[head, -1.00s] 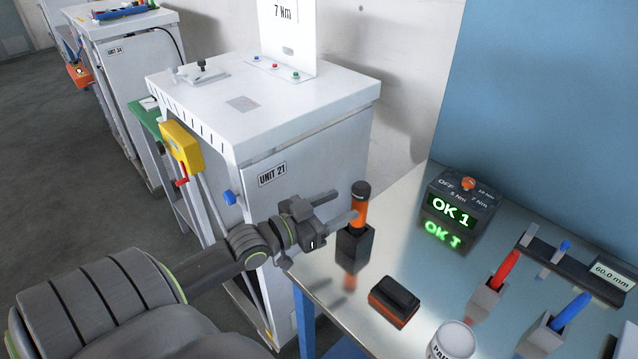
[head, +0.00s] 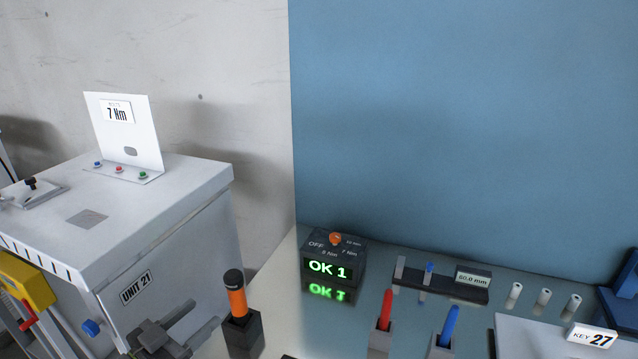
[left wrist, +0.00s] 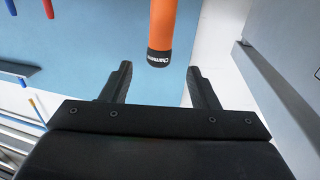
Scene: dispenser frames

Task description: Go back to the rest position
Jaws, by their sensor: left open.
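My left gripper (head: 186,325) is at the bottom left of the head view, just left of an orange tool with a black cap (head: 236,292). The tool stands upright in a dark holder block (head: 243,334) on the bench. In the left wrist view the two fingers of the left gripper (left wrist: 158,88) are apart with nothing between them. The orange tool (left wrist: 166,25) shows beyond the fingertips, clear of them. My right gripper is not in any view.
The Unit 21 cabinet (head: 190,255) stands left of the bench. On the bench are a display box (head: 333,262) reading OK 1, a red tool (head: 385,310), a blue tool (head: 449,325), a gauge marked 60.0 mm (head: 472,280) and several white cylinders (head: 544,298). A blue panel (head: 460,130) rises behind.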

